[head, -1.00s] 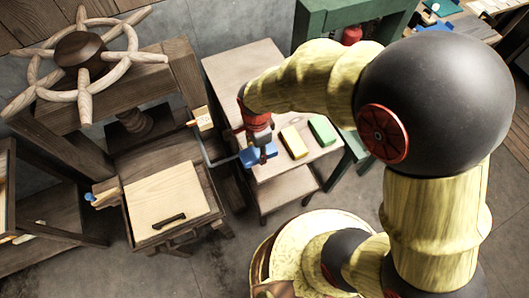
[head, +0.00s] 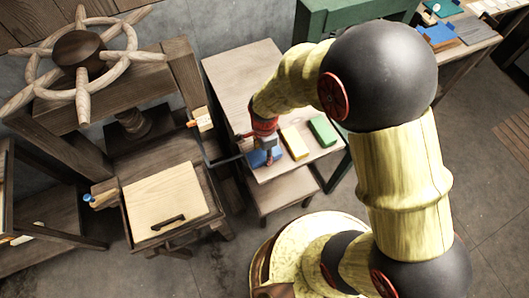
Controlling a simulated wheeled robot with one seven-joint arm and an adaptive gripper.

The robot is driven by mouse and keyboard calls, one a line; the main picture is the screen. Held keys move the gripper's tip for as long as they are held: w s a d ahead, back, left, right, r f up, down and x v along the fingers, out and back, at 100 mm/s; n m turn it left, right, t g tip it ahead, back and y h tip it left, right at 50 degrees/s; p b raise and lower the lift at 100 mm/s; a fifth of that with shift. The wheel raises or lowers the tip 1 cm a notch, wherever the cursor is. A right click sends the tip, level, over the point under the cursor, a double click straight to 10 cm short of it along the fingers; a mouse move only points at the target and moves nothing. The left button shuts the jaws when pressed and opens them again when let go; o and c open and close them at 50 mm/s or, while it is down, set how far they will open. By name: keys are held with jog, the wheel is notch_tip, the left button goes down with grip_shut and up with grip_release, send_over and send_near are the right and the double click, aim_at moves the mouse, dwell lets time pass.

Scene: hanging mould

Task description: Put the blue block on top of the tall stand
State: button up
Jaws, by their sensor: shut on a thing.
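The blue block (head: 259,159) is at the front left edge of the light wooden table (head: 238,80), left of a yellow block. My gripper (head: 268,154) reaches down over the blue block and is shut on it. The gripper's fingers hide part of the block. I cannot tell whether the block rests on the table or is just above it. A lower wooden top (head: 284,191) stands in front of the table. I cannot tell which piece is the tall stand.
A yellow block (head: 294,143) and a green block (head: 323,131) lie close to the right of the blue block. A wooden press with a spoked wheel (head: 80,50) and a pale board (head: 170,200) stands at left. A green frame (head: 345,14) stands behind.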

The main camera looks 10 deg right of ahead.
jog(key=shift+f, duration=0.15)
jog(key=o, duration=1.2)
notch_tip(320, 180, up, 12)
jog(key=p, duration=0.2)
notch_tip(320, 180, up, 13)
jog(key=n+t, duration=0.2)
jog(key=n, duration=0.4)
send_over(265, 153)
jog(key=s+d, duration=0.3)
jog(key=d, duration=0.3)
jog(key=s+d+r+n+t, duration=0.1)
jog(key=s+d+r+n, duration=0.1)
jog(key=s+r+n, duration=0.1)
jog(key=s+d+r+n+t, duration=0.1)
jog(key=s+d+r+n, duration=0.1)
jog(key=s+r+n, duration=0.1)
jog(key=s+d+r+n+t, duration=0.1)
jog(key=s+r+n, duration=0.1)
jog(key=s+r, duration=0.1)
jog(key=shift+s+d+r+n+t, duration=0.15)
jog(key=shift+d+r+n+t, duration=0.15)
jog(key=shift+d+n, duration=0.1)
jog(key=shift+f+b, duration=0.15)
jog(key=shift+b, duration=0.2)
